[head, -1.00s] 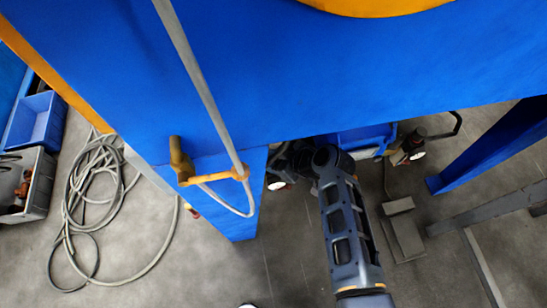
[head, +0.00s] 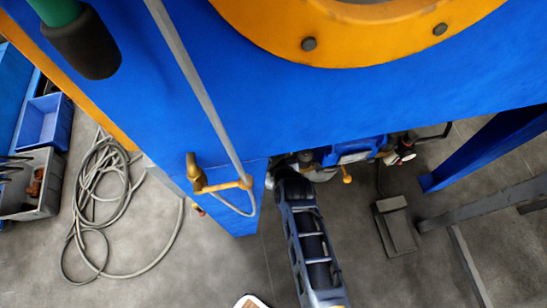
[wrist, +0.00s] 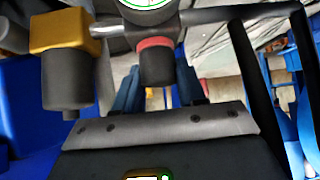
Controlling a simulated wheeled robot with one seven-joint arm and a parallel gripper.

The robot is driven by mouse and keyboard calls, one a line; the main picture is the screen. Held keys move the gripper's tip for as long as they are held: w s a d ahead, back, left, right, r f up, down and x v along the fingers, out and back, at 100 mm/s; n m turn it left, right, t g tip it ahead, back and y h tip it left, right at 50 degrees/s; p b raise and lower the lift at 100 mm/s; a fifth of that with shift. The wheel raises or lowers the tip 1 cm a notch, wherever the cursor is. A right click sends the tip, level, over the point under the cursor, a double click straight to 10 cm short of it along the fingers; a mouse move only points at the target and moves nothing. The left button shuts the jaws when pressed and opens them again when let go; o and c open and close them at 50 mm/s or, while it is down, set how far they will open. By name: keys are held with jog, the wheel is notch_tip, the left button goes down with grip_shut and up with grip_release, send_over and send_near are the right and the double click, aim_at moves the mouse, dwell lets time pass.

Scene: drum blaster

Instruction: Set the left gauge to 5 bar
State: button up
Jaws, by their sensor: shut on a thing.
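In the wrist view a gauge (wrist: 150,6) with a white dial and green rim is cut off by the top edge, so its reading cannot be made out. Below it sits a black knob (wrist: 155,66) with a red collar. My gripper (wrist: 158,82) is shut on this knob, one blue finger on each side. In the head view my arm reaches under the blue machine, and my gripper and the left gauge are hidden there. The right gauge (head: 406,157) shows as a small white dial under the machine.
A yellow-and-black fitting (wrist: 66,62) stands close left of the knob, and a dark pipe (wrist: 235,13) runs right. A blue leg (head: 485,150), a grey pedal (head: 394,224) and a coiled hose (head: 95,190) are around the machine.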

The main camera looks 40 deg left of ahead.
jog(key=shift+m+t+h+p, duration=0.4)
jog(key=shift+m+t+p, duration=0.15)
jog(key=shift+m, duration=0.35)
jog(key=o, duration=1)
